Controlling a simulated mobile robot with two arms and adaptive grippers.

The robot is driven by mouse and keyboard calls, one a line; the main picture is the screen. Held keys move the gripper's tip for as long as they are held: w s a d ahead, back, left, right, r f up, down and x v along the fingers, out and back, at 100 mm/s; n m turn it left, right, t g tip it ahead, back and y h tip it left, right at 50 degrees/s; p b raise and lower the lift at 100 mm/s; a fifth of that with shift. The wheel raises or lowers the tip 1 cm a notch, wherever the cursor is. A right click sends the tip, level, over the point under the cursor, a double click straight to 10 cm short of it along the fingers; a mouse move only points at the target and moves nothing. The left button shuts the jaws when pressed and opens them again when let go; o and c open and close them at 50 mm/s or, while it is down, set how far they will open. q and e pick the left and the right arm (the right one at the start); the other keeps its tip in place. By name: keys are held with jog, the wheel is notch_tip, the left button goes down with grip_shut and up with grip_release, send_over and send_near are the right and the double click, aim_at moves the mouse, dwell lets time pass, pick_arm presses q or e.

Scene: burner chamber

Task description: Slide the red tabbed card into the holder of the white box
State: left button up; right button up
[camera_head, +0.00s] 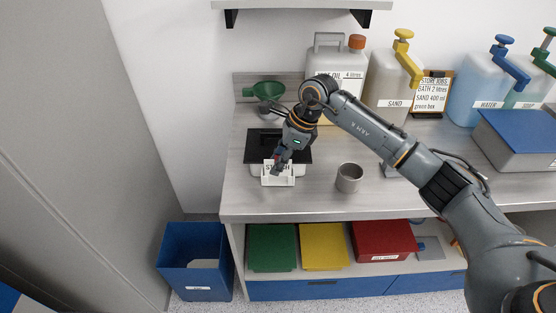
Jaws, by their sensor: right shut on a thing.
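The white box (301,170) with a black lid (263,142) stands on the grey worktop, left of its middle. My right gripper (277,165) reaches down to the front of the box and is shut on a white card (268,169) with dark lettering, partly hidden by the fingers. A small red patch shows by the fingers; I cannot tell clearly whether it is the card's tab. The card is at the holder on the box front, but how deep it sits in it cannot be told. My left gripper is not in view.
A grey cup (349,178) stands right of the box. A blue-lidded box (520,135) is at the right. Coloured boxes fill the lower shelf; a blue bin (195,262) stands on the floor.

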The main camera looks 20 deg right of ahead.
jog(key=shift+f, duration=0.2)
jog(key=shift+f+b, duration=0.35)
jog(key=shift+b, duration=0.05)
jog(key=shift+f+b, duration=0.4)
